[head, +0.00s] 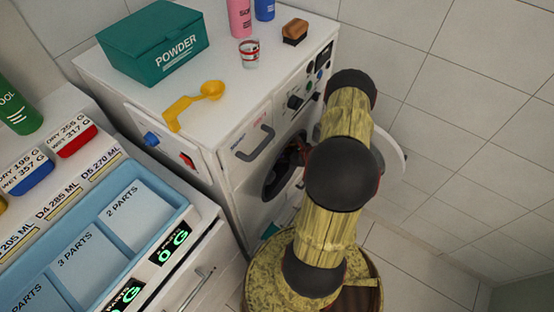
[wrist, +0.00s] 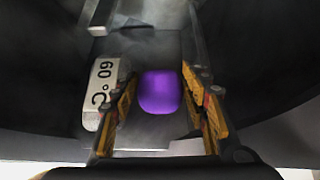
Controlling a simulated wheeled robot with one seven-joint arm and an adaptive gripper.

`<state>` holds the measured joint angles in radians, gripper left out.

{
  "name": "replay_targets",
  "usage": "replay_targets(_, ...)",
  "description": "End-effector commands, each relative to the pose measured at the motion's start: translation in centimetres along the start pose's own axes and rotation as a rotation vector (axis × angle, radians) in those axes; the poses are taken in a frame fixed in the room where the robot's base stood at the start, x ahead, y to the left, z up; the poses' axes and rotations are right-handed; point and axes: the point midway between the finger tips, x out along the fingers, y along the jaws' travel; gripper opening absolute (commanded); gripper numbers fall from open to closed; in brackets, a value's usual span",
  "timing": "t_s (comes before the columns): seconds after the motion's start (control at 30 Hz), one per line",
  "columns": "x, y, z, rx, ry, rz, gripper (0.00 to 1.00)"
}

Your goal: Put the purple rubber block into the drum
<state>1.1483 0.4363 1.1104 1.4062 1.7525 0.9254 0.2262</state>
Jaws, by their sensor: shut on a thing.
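The purple rubber block (wrist: 160,92) sits between the two orange-yellow fingers of my gripper (wrist: 162,100) in the wrist view, and the gripper is shut on it. The drum (wrist: 45,60) appears as dark curved walls around the gripper. In the head view my arm reaches to the round front opening of the washing machine (head: 228,168), and the drum opening (head: 274,182) is dark. My gripper's fingertips and the block are hidden in the head view.
A white 60 °C label piece (wrist: 104,85) lies beside the left finger. The washer door (head: 390,150) stands open right of my arm. On the washer top are a green powder box (head: 152,50), yellow scoop (head: 190,103), glass (head: 249,54) and brush (head: 295,32).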

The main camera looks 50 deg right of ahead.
Motion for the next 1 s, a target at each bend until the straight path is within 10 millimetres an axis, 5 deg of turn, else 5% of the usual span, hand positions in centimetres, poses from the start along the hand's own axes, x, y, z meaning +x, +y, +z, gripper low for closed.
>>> replay_targets(0.27,1.9,0.0,-2.9,0.0,0.0,0.0,0.16)
replay_targets(0.63,2.0,0.0,-3.0,0.0,0.0,0.0,0.16)
replay_targets(0.67,2.0,0.0,-3.1,0.0,0.001,0.0,0.45)
replay_targets(1.0,2.0,0.0,-3.0,0.0,0.001,0.0,0.53)
